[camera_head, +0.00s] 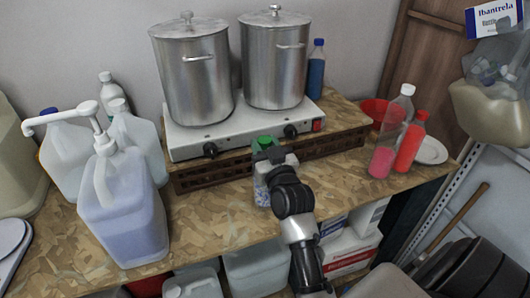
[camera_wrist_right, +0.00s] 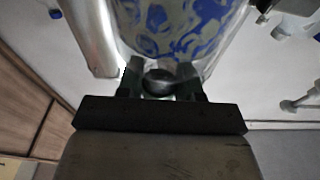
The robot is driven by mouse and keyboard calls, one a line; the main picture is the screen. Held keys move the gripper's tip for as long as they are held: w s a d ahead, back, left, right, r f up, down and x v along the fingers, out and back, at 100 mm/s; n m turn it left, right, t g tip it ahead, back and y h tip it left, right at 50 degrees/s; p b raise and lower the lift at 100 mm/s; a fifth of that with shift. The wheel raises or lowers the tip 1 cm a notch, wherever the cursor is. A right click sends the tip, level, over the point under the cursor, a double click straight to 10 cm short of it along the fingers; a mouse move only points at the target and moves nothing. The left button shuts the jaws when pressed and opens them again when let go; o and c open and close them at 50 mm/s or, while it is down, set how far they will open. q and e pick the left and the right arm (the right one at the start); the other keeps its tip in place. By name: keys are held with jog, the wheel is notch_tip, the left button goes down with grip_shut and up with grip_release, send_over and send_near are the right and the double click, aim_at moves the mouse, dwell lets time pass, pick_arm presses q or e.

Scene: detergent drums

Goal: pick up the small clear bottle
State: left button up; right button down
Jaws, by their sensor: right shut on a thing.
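A small clear bottle (camera_head: 261,191) with blue and white patterning stands at the front of the wooden worktop, below the pots; a green cap (camera_head: 264,142) shows at its top. My right gripper (camera_head: 268,157) is shut on the bottle near its top and hides part of it. In the right wrist view, the gripper's two fingers (camera_wrist_right: 159,80) show close up, with a small grey round part between them and the blue-patterned bottle body (camera_wrist_right: 180,30) just beyond. I cannot tell whether the bottle touches the worktop. My left gripper is not in view.
Two steel pots (camera_head: 193,75) stand on a white hotplate (camera_head: 238,130) on a raised wooden stand behind the bottle. A large pump jug (camera_head: 124,212) is at the left. Clear and red bottles (camera_head: 411,146) stand at the right. Bare worktop (camera_head: 205,225) lies left of the bottle.

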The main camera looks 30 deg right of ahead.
aim_at(266, 140)
notch_tip(266, 140, up, 3)
jog(key=shift+f, duration=0.2)
jog(key=shift+s+r, duration=0.15)
jog(key=shift+r, duration=0.05)
jog(key=s+d+r+b, duration=0.2)
jog(key=s+d+r, duration=0.3)
jog(key=s, duration=0.5)
jog(key=shift+d+r, duration=0.2)
jog(key=shift+r, duration=0.7)
jog(key=shift+s, duration=0.1)
